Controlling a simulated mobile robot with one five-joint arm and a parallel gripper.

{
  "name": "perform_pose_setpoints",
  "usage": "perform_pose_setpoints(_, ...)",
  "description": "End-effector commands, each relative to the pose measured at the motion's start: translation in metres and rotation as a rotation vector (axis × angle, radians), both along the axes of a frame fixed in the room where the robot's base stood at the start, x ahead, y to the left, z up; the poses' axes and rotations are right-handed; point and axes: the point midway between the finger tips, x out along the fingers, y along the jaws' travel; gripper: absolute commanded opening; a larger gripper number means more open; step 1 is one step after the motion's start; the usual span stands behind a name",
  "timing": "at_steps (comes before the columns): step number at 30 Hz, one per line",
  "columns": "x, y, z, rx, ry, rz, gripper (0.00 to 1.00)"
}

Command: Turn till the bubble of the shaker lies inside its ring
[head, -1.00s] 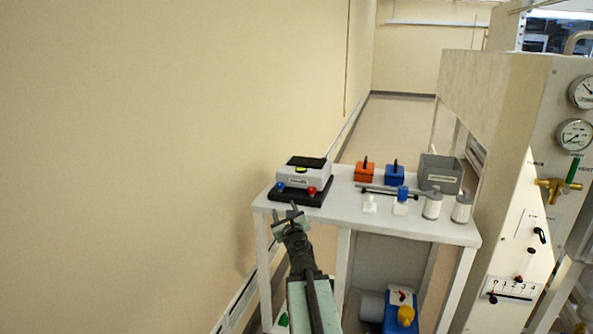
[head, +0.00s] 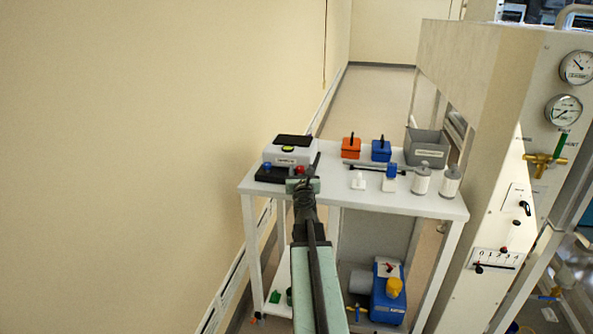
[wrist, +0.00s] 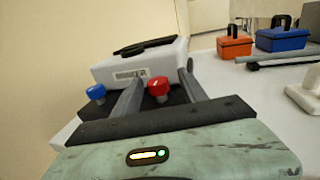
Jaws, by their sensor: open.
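The shaker (head: 287,157) is a pale box with a dark top on a black base, at the left end of the white table. It also shows in the wrist view (wrist: 140,65). My gripper (head: 305,170) is open at the red knob. In the wrist view the red knob (wrist: 158,88) appears between the fingers; contact cannot be told.
An orange box (head: 351,147), a blue box (head: 381,150) and a grey bin (head: 427,148) stand right of the shaker. White pieces and two canisters (head: 422,180) are nearer the front edge. A wall is on the left, a gauge panel (head: 503,210) on the right.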

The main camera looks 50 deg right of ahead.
Motion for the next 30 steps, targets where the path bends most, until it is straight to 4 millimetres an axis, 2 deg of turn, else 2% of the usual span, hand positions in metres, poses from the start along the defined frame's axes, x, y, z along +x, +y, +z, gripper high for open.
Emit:
perform_pose_setpoints(4, 0.003, 0.003, 0.000, 0.000, 0.000, 0.005, 0.50)
perform_pose_setpoints(9, 0.004, 0.005, 0.000, -0.001, 0.001, 0.008, 0.03)
perform_pose_setpoints(10, 0.005, 0.006, 0.000, -0.001, 0.001, 0.009, 0.00)
perform_pose_setpoints(12, 0.010, 0.011, 0.000, -0.001, 0.001, 0.019, 0.00)
perform_pose_setpoints(20, 0.008, 0.010, 0.000, -0.001, 0.001, -0.007, 0.00)
perform_pose_setpoints(30, 0.013, 0.013, 0.000, 0.000, 0.001, -0.164, 0.00)
